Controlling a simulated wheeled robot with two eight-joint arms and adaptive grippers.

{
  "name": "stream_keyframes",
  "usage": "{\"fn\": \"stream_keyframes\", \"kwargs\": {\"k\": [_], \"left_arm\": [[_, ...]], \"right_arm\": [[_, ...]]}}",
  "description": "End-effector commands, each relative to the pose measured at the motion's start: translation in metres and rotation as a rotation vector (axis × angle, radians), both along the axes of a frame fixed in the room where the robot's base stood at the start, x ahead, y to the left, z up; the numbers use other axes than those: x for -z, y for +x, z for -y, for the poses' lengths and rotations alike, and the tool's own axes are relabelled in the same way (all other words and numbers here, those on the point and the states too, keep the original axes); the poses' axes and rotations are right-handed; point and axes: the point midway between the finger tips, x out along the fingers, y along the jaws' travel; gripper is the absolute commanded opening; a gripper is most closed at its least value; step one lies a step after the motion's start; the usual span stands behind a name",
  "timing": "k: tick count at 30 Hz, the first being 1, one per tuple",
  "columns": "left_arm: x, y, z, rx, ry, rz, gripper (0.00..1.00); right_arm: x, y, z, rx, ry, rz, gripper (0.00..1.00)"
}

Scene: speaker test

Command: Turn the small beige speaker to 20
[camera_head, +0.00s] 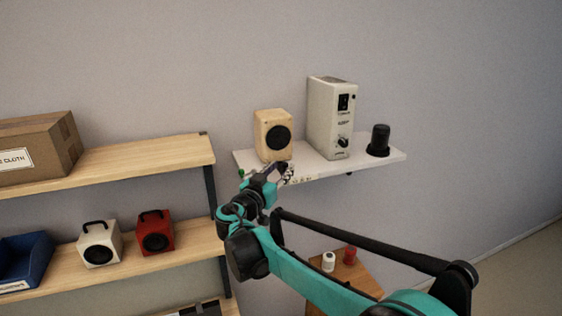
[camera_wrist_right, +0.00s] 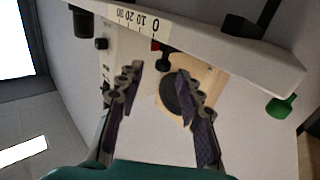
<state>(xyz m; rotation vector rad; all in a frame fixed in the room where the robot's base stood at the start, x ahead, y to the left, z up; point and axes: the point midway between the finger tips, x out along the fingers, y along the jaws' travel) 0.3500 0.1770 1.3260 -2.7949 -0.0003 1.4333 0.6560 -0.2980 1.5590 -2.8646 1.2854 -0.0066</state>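The small beige speaker (camera_head: 273,134), with a round black cone, stands upright on a white wall shelf (camera_head: 365,160). It also shows in the right wrist view (camera_wrist_right: 207,77), behind the right finger. A scale (camera_wrist_right: 137,19) reading 0, 10, 20, 30 runs along the shelf edge. A small red mark (camera_wrist_right: 155,45) lies beside the 0, with a black knob-like piece (camera_wrist_right: 163,62) by it. My right gripper (camera_head: 281,170) is at the shelf's front edge below the speaker. In the wrist view its fingers (camera_wrist_right: 160,72) are spread, with the black piece between them; contact is unclear. My left gripper is not in view.
A tall white box (camera_head: 333,118) with a switch and knob and a black cylinder (camera_head: 379,139) stand right of the speaker. A green knob (camera_wrist_right: 281,105) sits at the shelf end. Wooden shelves at left hold a carton (camera_head: 40,148), a white speaker (camera_head: 99,243) and a red one (camera_head: 155,232).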

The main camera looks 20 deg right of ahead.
Motion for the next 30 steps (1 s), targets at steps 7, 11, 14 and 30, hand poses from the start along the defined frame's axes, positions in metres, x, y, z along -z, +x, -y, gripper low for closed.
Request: {"fn": "stream_keyframes", "kwargs": {"k": [7,11,14,30], "left_arm": [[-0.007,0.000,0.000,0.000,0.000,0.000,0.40],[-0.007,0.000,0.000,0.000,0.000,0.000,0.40],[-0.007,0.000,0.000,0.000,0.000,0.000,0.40],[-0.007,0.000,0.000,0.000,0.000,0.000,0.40]], "right_arm": [[-0.001,0.022,0.025,0.001,0.000,-0.001,0.36],[0.000,0.026,0.029,-0.001,0.000,-0.001,0.36],[0.000,0.026,0.029,-0.001,0.001,-0.002,0.36],[0.000,0.026,0.029,-0.002,0.001,-0.002,0.00]]}}
